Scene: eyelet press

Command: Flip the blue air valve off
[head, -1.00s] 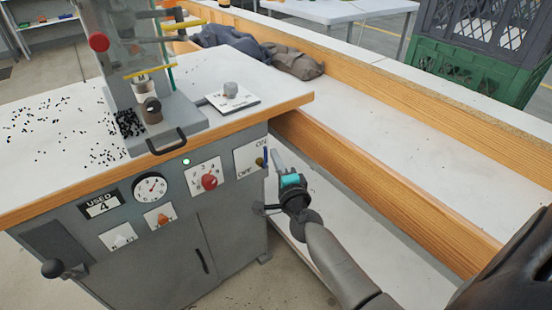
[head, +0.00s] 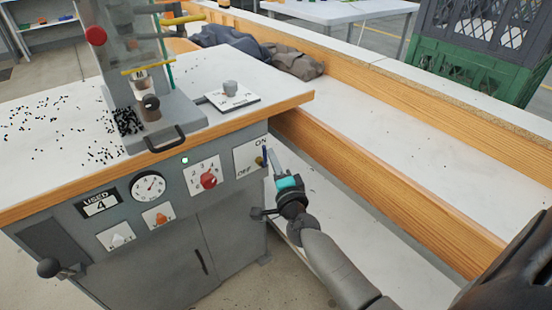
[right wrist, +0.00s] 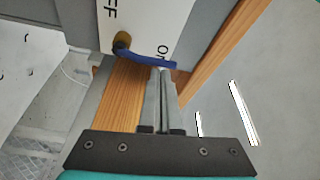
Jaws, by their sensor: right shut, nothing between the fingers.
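The blue air valve lever (head: 265,155) is on a white plate (head: 249,160) at the right end of the press's front panel, marked ON at the top and OFF at the bottom. In the right wrist view the blue lever (right wrist: 145,59) runs from its brass pivot (right wrist: 122,39) to the ON lettering. My right gripper (head: 272,153) is shut and empty just right of the lever. Its fingertips (right wrist: 162,71) show by the lever's free end; I cannot tell if they touch. My left gripper is not in view.
The grey press cabinet (head: 150,262) has a red selector knob (head: 208,180), an orange switch (head: 160,219) and a gauge (head: 148,187) beside the valve. A wooden bench rail (head: 400,210) runs close to my right forearm. A green crate (head: 470,75) stands at the back right.

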